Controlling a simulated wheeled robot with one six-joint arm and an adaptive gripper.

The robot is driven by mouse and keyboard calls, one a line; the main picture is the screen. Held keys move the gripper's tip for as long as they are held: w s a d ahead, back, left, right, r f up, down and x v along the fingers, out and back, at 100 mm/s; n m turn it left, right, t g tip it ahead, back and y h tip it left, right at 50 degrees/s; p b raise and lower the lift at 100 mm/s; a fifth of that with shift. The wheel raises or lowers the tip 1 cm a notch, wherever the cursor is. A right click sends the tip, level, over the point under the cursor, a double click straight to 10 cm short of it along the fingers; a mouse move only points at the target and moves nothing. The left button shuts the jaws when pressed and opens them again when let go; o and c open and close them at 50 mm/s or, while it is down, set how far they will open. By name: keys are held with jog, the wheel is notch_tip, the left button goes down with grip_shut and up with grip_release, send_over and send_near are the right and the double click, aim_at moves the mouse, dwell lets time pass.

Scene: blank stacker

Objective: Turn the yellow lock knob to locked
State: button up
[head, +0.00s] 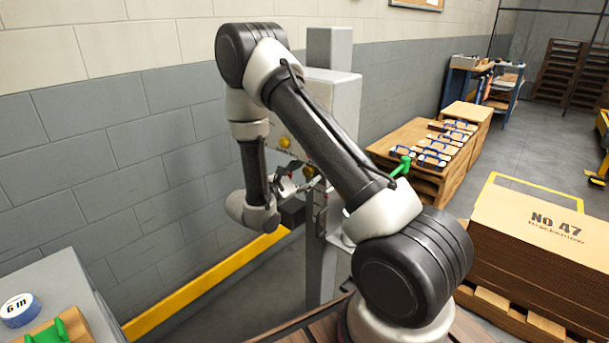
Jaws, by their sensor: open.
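A grey machine cabinet (340,92) stands on a post by the wall, partly hidden behind my arm. A round yellow knob (285,142) shows on its front face. A second, darker yellow knob-like part (310,172) sits lower and to the right, close to my gripper. I cannot tell which of the two is the lock knob, or how either is turned. My gripper (297,184) is open in front of the cabinet's lower part, with its fingers pointing toward the darker yellow part. Whether they touch it is too small to tell.
Stacked cardboard (535,235) sits on a pallet at right. A grey surface with a tape roll (19,310) is at lower left. The block wall is close behind.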

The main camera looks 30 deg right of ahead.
jog(key=c, duration=1)
jog(key=shift+c, duration=0.2)
jog(key=shift+n, duration=0.3)
jog(key=n, duration=0.3)
jog(key=shift+n, duration=0.3)
jog(key=n, duration=0.4)
jog(key=shift+n, duration=0.3)
jog(key=n, duration=0.4)
jog(key=shift+n, duration=2.6)
